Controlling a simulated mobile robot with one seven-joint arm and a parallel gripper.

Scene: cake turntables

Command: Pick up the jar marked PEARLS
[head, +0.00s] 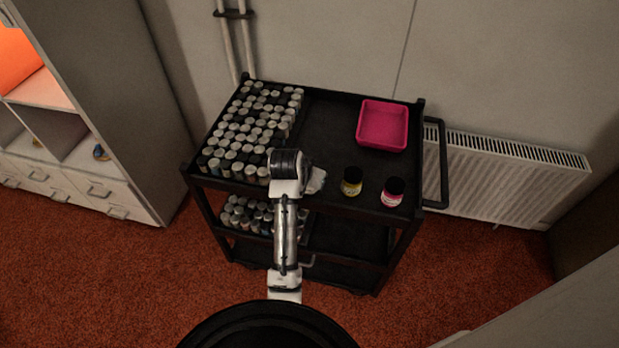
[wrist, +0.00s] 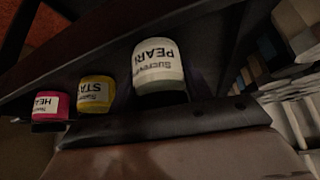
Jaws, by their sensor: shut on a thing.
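The white jar marked PEARLS (wrist: 158,65) is upside down in the wrist view, its lettering partly cut off by its curve. In the head view a pale patch of it (head: 317,181) shows just right of my wrist, the rest hidden behind my arm. My gripper (wrist: 165,118) is shut on this jar at the front of the cart's top. The fingers are dark and hard to make out. A yellow jar (head: 352,181) with a label starting STA and a pink jar (head: 392,191) with a label starting HEA stand to the right.
The black cart (head: 328,122) carries several rows of pale-lidded jars (head: 250,125) on the left, close to my wrist. A pink tray (head: 382,126) stands at the back right. The top's middle is clear. A radiator (head: 500,175) is behind on the right.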

